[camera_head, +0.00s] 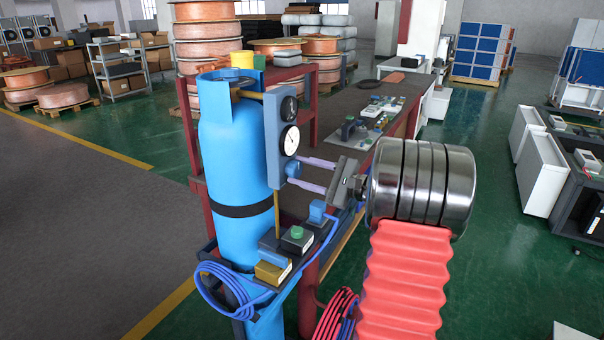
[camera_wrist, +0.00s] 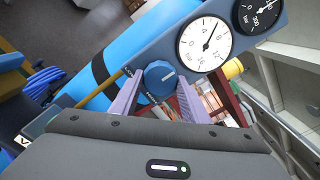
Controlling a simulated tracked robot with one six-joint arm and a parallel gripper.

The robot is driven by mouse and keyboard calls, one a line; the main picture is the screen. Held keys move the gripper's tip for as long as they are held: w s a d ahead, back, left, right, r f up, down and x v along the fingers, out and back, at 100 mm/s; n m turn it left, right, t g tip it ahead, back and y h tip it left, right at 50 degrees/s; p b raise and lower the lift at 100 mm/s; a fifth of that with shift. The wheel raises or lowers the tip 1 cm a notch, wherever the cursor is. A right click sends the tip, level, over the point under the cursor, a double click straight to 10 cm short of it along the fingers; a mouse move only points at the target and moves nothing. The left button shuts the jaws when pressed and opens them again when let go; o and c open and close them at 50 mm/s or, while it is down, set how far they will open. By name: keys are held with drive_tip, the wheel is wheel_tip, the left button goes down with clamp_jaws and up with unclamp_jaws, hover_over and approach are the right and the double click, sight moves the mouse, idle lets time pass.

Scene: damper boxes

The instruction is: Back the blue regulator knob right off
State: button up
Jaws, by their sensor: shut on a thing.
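The blue regulator knob (camera_head: 293,169) sits low on the blue-grey gauge panel (camera_head: 271,130) beside the blue cylinder (camera_head: 222,165). In the wrist view the knob (camera_wrist: 158,82) faces me, with a pale mark on its face. My gripper (camera_head: 298,174) reaches in from the right, its two pale purple fingers on either side of the knob. It is shut on the knob. The fingers also show in the wrist view (camera_wrist: 160,88). A white dial gauge (camera_wrist: 205,44) is just above the knob, and a black dial gauge (camera_wrist: 261,13) is farther up.
Below the knob are a box with a green button (camera_head: 297,239), a yellow box (camera_head: 272,271) and a blue hose coil (camera_head: 222,285). Behind is a red-framed bench (camera_head: 330,113) with small parts. Open green floor (camera_head: 480,215) lies to the right.

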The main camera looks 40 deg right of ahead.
drive_tip(key=shift+a+f, duration=0.15)
drive_tip(key=o, duration=1.1)
drive_tip(key=shift+c, duration=0.2)
drive_tip(key=v, duration=1.4)
